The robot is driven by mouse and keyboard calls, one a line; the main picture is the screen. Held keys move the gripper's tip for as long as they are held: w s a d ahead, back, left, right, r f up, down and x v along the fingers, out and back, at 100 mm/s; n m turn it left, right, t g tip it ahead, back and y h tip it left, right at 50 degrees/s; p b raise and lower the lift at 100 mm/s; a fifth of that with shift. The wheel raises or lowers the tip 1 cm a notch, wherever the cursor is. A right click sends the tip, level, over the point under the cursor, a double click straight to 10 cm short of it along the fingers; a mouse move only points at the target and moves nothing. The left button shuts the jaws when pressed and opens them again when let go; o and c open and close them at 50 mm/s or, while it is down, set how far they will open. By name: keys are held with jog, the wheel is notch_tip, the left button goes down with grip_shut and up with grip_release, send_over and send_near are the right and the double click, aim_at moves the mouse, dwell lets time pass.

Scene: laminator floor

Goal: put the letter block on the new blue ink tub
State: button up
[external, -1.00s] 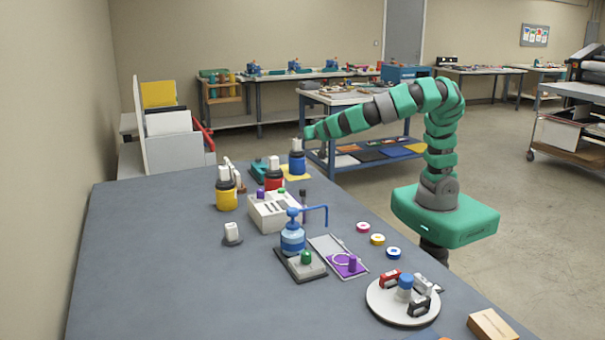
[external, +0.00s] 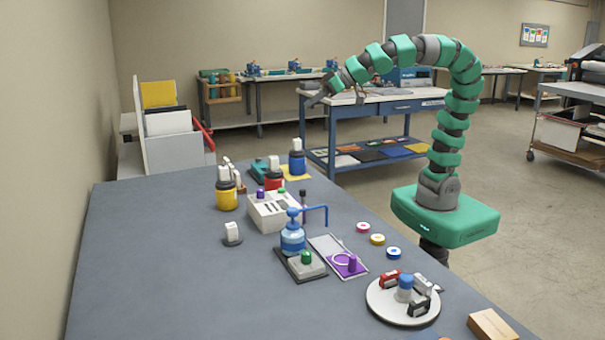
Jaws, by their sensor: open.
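A blue tub (external: 297,163) with a dark collar and a whitish piece on top stands at the far right part of the grey table, on a yellow sheet. A small white upright block (external: 232,230) sits on a dark round base left of the middle. I cannot read any letter on it. A clear blue pump bottle (external: 292,239) stands near the middle; I cannot tell which blue container is the new one. My gripper (external: 318,98) is open and looks empty, high up beyond the far end of the table in the picture, apart from all of these.
Yellow (external: 227,195) and red (external: 274,181) tubs stand near a white slotted box (external: 275,212). A round white tray (external: 384,311) with small stamps lies at front right. Three ink rings lie along the right edge. The table's left side is clear.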

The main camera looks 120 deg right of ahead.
jog(key=s+a+r+n+t+y, duration=0.3)
jog(key=a+r, duration=0.1)
jog(key=r, duration=0.6)
jog(key=s+a+r+n+t+y, duration=0.2)
jog(key=s+a+r+n+t, duration=0.1)
jog(key=r, duration=0.7)
jog(key=shift+a+r+n+y, duration=0.3)
jog(key=shift+a+n+y, duration=0.1)
jog(key=shift+n, duration=0.4)
